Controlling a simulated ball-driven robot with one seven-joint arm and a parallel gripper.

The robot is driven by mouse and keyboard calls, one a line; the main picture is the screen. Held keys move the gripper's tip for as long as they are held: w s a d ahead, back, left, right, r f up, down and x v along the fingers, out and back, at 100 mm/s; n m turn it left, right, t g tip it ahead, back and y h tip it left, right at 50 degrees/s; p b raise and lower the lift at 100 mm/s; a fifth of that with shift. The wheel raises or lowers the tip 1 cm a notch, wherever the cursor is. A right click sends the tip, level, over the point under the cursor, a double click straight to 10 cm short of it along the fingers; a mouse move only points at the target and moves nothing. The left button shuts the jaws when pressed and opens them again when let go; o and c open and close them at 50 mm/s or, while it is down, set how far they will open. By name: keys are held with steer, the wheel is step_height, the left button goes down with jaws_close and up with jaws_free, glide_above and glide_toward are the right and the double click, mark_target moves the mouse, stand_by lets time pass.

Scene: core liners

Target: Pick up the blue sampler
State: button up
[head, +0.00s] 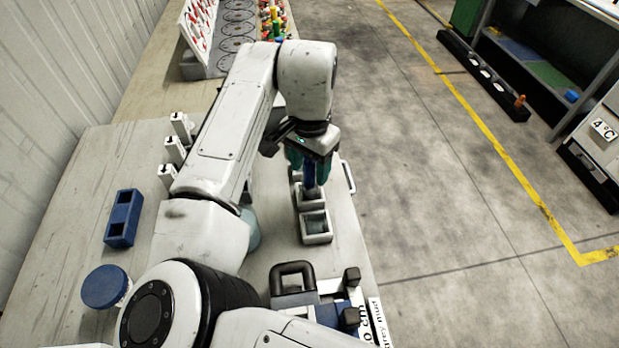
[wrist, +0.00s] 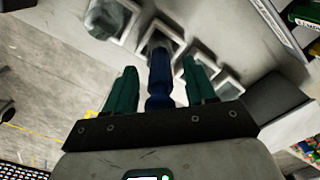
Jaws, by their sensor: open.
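The blue sampler (wrist: 160,78) is a dark blue upright rod with a narrowed neck. In the wrist view it stands in a square socket of a pale holder (wrist: 139,45) and lies between the two green fingers of my gripper (wrist: 160,88). The fingers are open, with a gap visible on each side of the sampler. In the head view my gripper (head: 309,165) points down over the holder (head: 316,239), with part of the blue sampler (head: 310,177) showing below it. The sampler's lower end is hidden in the socket.
A blue two-hole block (head: 123,218) and a round blue lid (head: 105,286) are on the table at left. White clamps (head: 173,150) stand behind my arm. A black-handled device (head: 293,283) is at the front. Floor is open at right.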

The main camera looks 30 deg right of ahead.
jaws_close()
stand_by(0.3)
steer(key=shift+r, duration=0.1)
